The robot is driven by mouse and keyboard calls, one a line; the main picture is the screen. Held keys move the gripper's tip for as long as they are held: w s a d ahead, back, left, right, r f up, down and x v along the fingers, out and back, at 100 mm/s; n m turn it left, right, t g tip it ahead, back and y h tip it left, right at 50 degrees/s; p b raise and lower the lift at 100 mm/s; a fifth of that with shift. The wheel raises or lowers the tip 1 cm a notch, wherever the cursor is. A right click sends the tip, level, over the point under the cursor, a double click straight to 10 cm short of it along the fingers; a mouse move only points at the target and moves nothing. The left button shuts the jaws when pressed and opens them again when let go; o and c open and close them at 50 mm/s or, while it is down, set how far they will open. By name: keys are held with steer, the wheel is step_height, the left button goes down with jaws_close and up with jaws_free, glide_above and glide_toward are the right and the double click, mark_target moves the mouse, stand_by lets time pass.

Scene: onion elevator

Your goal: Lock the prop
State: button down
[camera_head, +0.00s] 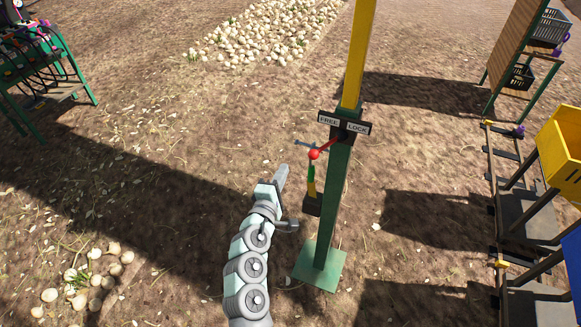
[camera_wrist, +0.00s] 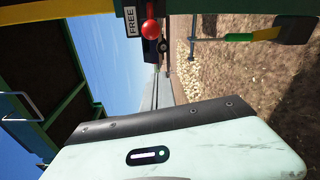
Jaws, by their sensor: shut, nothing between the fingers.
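The prop post (camera_head: 338,185) has a yellow upper part and a green lower part on a green base plate. A sign on it reads FREE at left and LOCK at right (camera_head: 357,128). A red lever with a red ball knob (camera_head: 313,154) points down-left, on the FREE side. In the wrist view the knob (camera_wrist: 150,29) is beside the FREE label (camera_wrist: 130,20). My gripper (camera_head: 281,174) is shut and empty, left of and slightly below the knob, apart from it in the head view. In the wrist view its pale body fills the bottom.
A yellow-and-green handled piece with a dark block (camera_head: 312,204) is beside the post, left of it. A yellow bin (camera_head: 560,152) and rail structure stand at right. A green rack (camera_head: 75,65) stands far left. Onions (camera_head: 265,32) lie behind; open ground lies left.

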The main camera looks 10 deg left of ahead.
steer(key=w+d+p, duration=0.1)
steer(key=w+d, duration=0.3)
steer(key=w, duration=0.3)
steer(key=shift+d, duration=0.2)
stand_by(0.4)
steer(key=shift+r+p, duration=0.25)
steer(key=shift+p, duration=0.3)
